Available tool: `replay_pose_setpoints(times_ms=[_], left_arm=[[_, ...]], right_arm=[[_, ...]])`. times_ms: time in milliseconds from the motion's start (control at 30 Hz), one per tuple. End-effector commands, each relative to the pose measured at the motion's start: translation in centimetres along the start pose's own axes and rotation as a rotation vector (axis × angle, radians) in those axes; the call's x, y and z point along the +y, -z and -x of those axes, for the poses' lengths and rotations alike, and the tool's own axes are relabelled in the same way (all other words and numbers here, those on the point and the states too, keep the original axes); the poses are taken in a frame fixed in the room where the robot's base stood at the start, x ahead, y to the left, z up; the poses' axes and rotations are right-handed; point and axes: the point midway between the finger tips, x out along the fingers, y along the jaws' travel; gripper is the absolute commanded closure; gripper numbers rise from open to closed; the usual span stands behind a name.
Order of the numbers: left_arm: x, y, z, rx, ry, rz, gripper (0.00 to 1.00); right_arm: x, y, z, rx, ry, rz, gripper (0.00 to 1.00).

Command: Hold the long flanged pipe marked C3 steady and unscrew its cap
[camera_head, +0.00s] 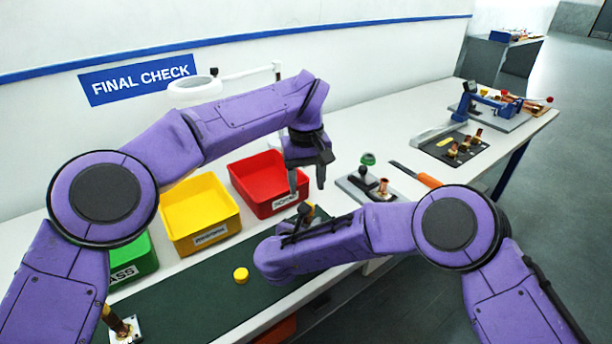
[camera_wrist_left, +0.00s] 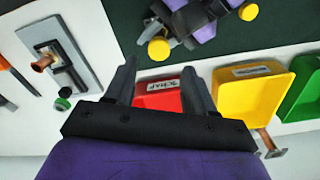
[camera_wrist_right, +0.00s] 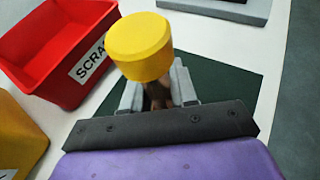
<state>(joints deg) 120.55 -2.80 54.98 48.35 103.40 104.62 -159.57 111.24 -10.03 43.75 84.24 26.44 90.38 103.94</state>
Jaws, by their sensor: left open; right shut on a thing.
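My right gripper (camera_wrist_right: 158,95) is shut on a brownish pipe (camera_wrist_right: 158,92) over the green mat. A yellow cap (camera_wrist_right: 140,46) sits on the pipe's end nearest the right wrist camera. In the head view my right arm hides most of this pipe. The cap also shows in the left wrist view (camera_wrist_left: 159,49), in front of the left fingers. My left gripper (camera_head: 308,182) is open and empty, above the right gripper and near the red bin. I cannot read a C3 mark, and the pipe's flange is hidden.
A loose yellow cap (camera_head: 241,274) lies on the green mat (camera_head: 190,305). Red (camera_head: 250,200), yellow (camera_head: 215,232) and green (camera_head: 140,262) bins stand along the wall side. A flanged copper pipe (camera_head: 118,322) is at lower left. A fixture (camera_head: 372,190) and an orange-handled tool (camera_head: 428,180) lie right.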

Motion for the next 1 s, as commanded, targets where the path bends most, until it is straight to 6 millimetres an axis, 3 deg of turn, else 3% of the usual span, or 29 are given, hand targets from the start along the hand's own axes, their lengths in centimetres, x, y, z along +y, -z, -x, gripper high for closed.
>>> replay_pose_setpoints(times_ms=[300,667,700,867,1000], left_arm=[[-0.1,0.0,-5.6,-0.001,0.001,0.002,0.46],[0.0,0.0,-6.9,-0.001,-0.001,0.004,0.46],[0.0,0.0,-6.9,0.0,-0.001,0.004,0.49],[0.0,0.0,-6.9,0.0,0.0,0.005,1.0],[-0.1,0.0,-6.9,0.0,0.0,0.006,1.0]], right_arm=[[0.0,-0.1,0.0,-0.002,0.0,-0.001,1.0],[0.0,-0.1,0.0,-0.002,0.0,-0.001,1.0],[0.0,-0.1,0.0,-0.002,0.0,-0.001,1.0],[0.0,-0.1,0.0,-0.002,0.0,-0.001,1.0],[0.0,-0.1,-0.1,-0.002,0.001,-0.002,1.0]])
